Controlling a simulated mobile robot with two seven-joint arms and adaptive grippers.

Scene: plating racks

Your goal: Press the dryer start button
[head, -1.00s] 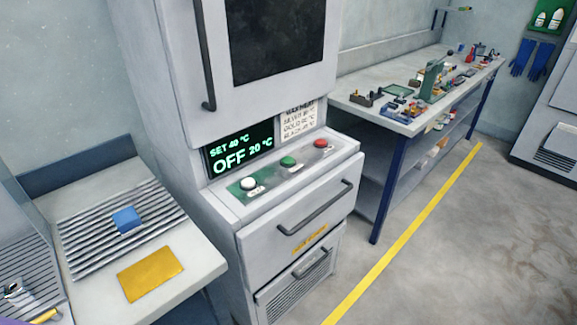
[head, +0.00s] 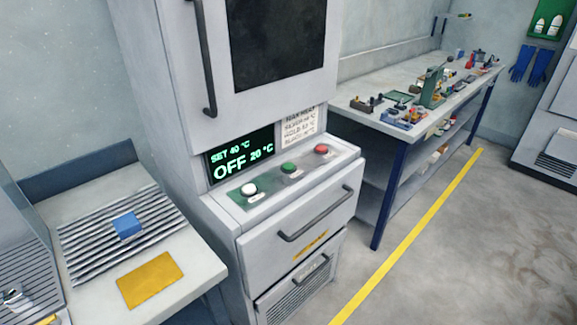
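The dryer (head: 170,95) is a tall grey cabinet with a dark window in its door, in the middle left of the head view. Its sloped control panel (head: 335,162) carries a white button (head: 249,188), a green button (head: 289,168) and a red button (head: 321,149), with small labels I cannot read. The display (head: 240,156) above reads "SET 40 °C" and "OFF 20 °C". A printed notice (head: 299,127) beside it mentions max heat. Neither of my grippers is in view.
At left a counter (head: 190,262) holds a ribbed drainer with a blue block (head: 127,225) and a yellow cloth-like sheet (head: 150,279). At right a workbench (head: 355,85) carries tools. A yellow line (head: 410,233) crosses the open floor. Drawer handles (head: 315,217) stick out below the panel.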

